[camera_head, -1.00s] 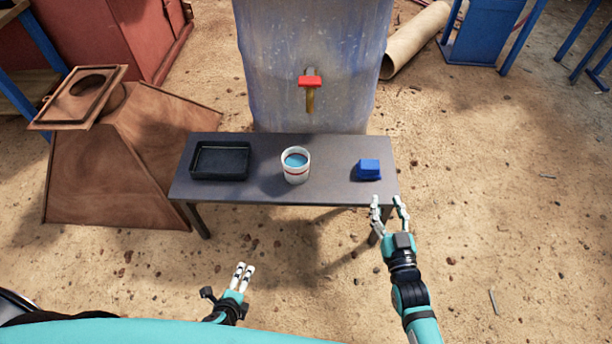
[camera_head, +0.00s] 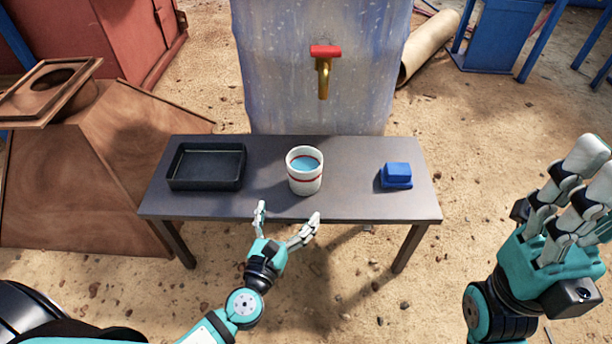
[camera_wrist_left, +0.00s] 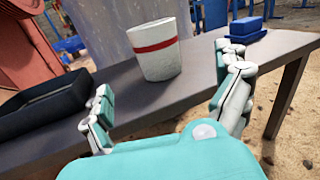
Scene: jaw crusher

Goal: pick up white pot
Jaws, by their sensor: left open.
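The white pot (camera_head: 305,183), with a red band and blue contents, stands upright near the middle of the dark table (camera_head: 352,204). It also shows in the left wrist view (camera_wrist_left: 160,62), beyond and between my fingers. My left gripper (camera_head: 288,212) is open and empty at the table's front edge, just short of the pot and apart from it. In the left wrist view its two fingers (camera_wrist_left: 165,97) are spread wide. My right gripper (camera_head: 588,185) is raised at the far right, close to the camera, away from the pot; its finger gap is unclear.
A black tray (camera_head: 207,182) sits left of the pot and a blue block (camera_head: 397,175) sits to its right. A tap with a red handle (camera_head: 325,52) juts from the big blue-grey tank (camera_head: 275,85) behind the table. The tabletop around the pot is clear.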

